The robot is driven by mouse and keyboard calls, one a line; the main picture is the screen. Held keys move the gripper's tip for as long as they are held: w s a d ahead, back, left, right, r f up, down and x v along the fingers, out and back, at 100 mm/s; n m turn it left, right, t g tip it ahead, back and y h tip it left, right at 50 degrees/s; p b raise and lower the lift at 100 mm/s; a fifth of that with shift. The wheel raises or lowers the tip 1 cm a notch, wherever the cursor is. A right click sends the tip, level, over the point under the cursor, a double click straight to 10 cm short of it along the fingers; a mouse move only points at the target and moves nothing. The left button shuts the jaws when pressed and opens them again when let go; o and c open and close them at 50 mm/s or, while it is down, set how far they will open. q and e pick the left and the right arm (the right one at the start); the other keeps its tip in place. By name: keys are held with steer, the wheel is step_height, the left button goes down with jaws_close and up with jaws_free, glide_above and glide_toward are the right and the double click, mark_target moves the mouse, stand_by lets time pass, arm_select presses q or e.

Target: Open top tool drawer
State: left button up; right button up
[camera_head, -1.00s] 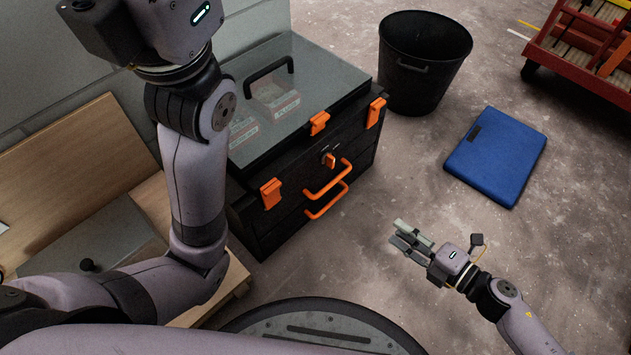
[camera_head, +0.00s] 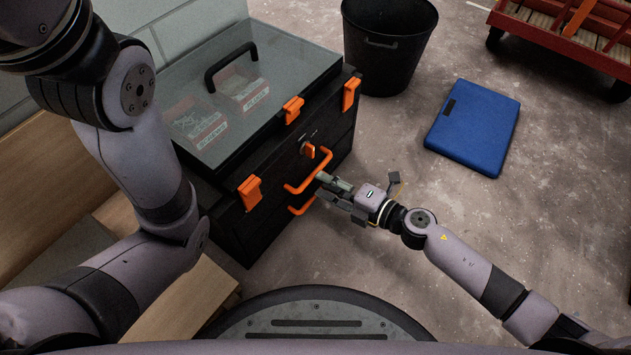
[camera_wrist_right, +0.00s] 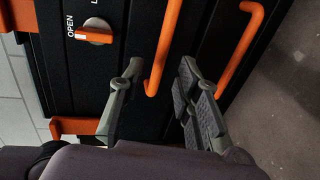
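The black tool chest (camera_head: 255,232) stands left of centre in the head view, its drawers shut. The top drawer's orange handle (camera_head: 301,188) sits above a second orange handle (camera_head: 300,209). In the right wrist view, the open fingers (camera_wrist_right: 161,68) stand on either side of the top handle (camera_wrist_right: 165,45), with gaps visible; the lower handle (camera_wrist_right: 240,50) lies to the right. The orange-marked knob (camera_wrist_right: 95,33) points towards the word OPEN. My left arm shows at left; its gripper is out of frame.
The chest has a clear lid with a black handle (camera_head: 228,62) and several orange latches. A black bin (camera_head: 385,50) stands behind. A blue case (camera_head: 473,128) lies on the floor at right, with a red cart (camera_head: 555,35) beyond. Wooden furniture (camera_head: 45,200) is at left.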

steer(key=shift+b+x, duration=0.35)
steer(key=shift+x, duration=1.55)
steer(key=shift+c, duration=0.3)
jaws_close()
